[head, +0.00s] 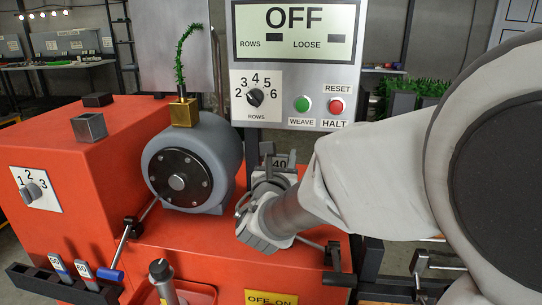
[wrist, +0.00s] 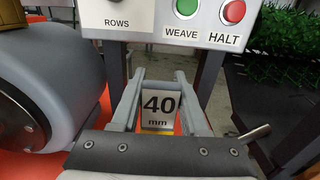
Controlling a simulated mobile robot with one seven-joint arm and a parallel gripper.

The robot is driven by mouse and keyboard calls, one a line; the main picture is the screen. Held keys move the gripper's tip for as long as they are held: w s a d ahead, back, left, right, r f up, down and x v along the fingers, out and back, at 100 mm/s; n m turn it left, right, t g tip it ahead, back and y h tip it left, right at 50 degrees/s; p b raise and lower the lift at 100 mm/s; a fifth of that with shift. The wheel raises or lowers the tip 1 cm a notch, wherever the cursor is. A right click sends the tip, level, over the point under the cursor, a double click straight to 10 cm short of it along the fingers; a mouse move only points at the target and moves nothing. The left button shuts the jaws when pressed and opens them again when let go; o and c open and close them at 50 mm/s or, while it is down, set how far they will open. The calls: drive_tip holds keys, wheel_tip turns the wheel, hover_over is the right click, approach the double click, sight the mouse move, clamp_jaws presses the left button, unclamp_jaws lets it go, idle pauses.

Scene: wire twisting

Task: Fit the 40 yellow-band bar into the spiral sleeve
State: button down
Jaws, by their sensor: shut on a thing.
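The 40 yellow-band bar shows its "40 mm" label in the wrist view (wrist: 158,104), with a bit of yellow just below the label. In the head view its label (head: 280,163) stands up beyond my gripper. My gripper (wrist: 160,88) is shut on this bar, one finger on each side of it. In the head view my gripper (head: 268,183) is right of the grey motor drum, above the red machine top. The bar's lower end is hidden by my gripper. I cannot make out the spiral sleeve for certain in either view.
The grey drum (head: 190,162) is close on the left, topped by a brass block (head: 184,113) with a green bristly strand. The control panel (head: 293,62) reads OFF. A dark rack (head: 48,283) with other labelled bars is front left.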

drive_tip(key=shift+f+b, duration=2.3)
drive_tip(key=shift+f, duration=0.05)
drive_tip(key=c, duration=0.7)
unclamp_jaws()
drive_tip(key=shift+r, duration=0.1)
drive_tip(key=o, duration=0.4)
drive_tip(key=shift+c, duration=0.2)
drive_tip(key=s+a+b, duration=0.3)
drive_tip(key=s, duration=1.4)
drive_tip(key=shift+a+b, duration=0.15)
drive_tip(key=shift+b, duration=0.15)
drive_tip(key=shift+s, duration=0.15)
